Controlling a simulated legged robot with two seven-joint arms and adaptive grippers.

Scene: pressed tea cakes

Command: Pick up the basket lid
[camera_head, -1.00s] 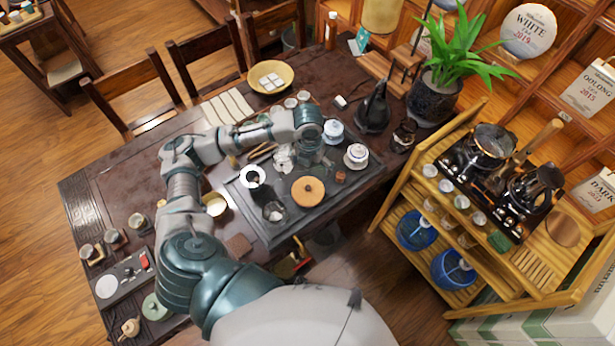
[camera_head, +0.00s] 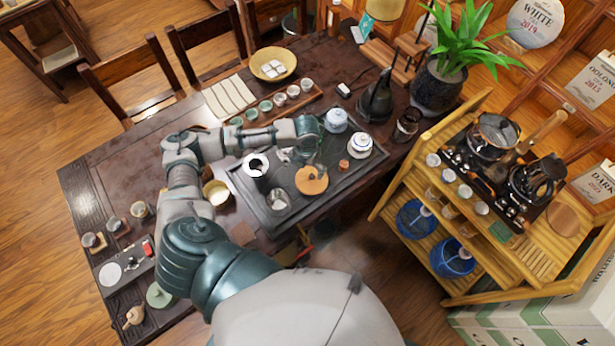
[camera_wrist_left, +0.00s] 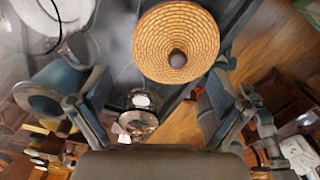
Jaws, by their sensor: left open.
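The basket lid (camera_head: 306,186) is a round, tan woven disc with a small dark knob in the middle. It lies on the dark tea tray (camera_head: 250,197) in the head view. The lid also shows large at the top of the left wrist view (camera_wrist_left: 176,25), with its knob facing the camera. Whether a finger touches the lid cannot be told. My right gripper is in neither view.
A white-and-blue lidded bowl (camera_head: 359,147) and a blue-white jar (camera_head: 336,120) stand close to the gripper on the tray. A glass cup (camera_head: 278,199) and a white-rimmed dark cup (camera_head: 255,165) are left of the lid. A bamboo cart (camera_head: 400,190) stands to the right.

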